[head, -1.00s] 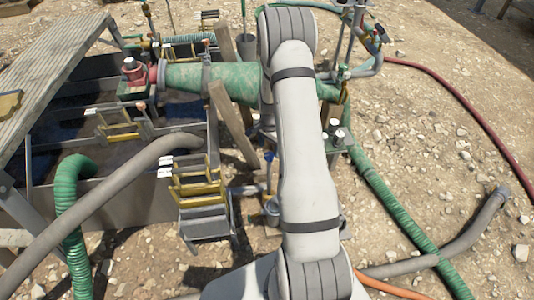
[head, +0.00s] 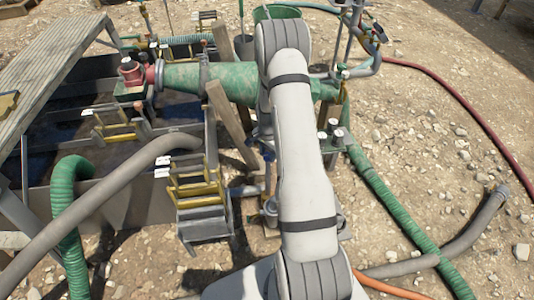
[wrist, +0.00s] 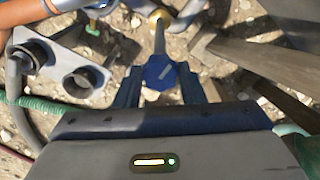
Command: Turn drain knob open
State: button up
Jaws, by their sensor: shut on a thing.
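A blue knob (wrist: 158,72) on a grey stem shows in the wrist view, between the two dark blue fingers of my gripper (wrist: 159,88). My gripper is shut on the knob. The stem runs up from the knob toward a yellow ring fitting (wrist: 159,17) near the top edge. In the head view my own arm hides the gripper, and I cannot make out the knob clearly there.
A plate with two dark round openings (wrist: 75,68) lies left of the knob in the wrist view. A green hose (head: 395,210) and a red hose (head: 470,110) lie on stony ground.

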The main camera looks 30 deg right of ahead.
jog(key=c, duration=0.3)
jog(key=shift+n, duration=0.3)
jog(key=n, duration=0.3)
jog(key=shift+n, duration=0.3)
jog(key=n, duration=0.4)
jog(key=shift+n, duration=0.3)
jog(key=n, duration=0.9)
